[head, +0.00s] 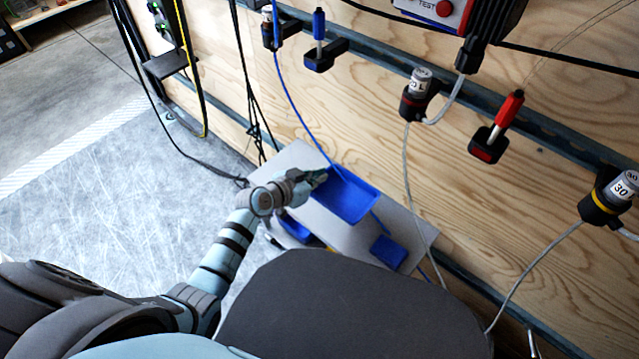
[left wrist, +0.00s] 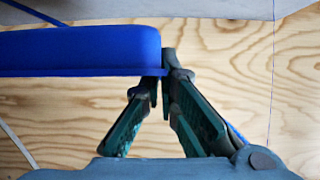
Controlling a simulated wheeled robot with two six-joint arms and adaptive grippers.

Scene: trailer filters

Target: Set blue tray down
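The blue tray (head: 350,198) is over the grey-white shelf (head: 285,160) beside the wooden wall. My left gripper (head: 320,178) is at the tray's left end, with its fingertips drawn together on the rim. In the left wrist view the tray (left wrist: 80,48) appears side-on with its rim lower in the picture, and the fingertips (left wrist: 162,75) meet at the rim's corner. The shelf surface (left wrist: 200,9) shows just beyond the tray's underside. I cannot tell whether the tray touches it. My right gripper is not in view.
A small blue block-like item (head: 388,252) lies on the shelf's front right, and another blue container (head: 294,228) is near its left front edge. Cables hang along the wooden wall (head: 370,130), including a blue one (head: 300,115) behind the tray. Holders with colored handles line the rail.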

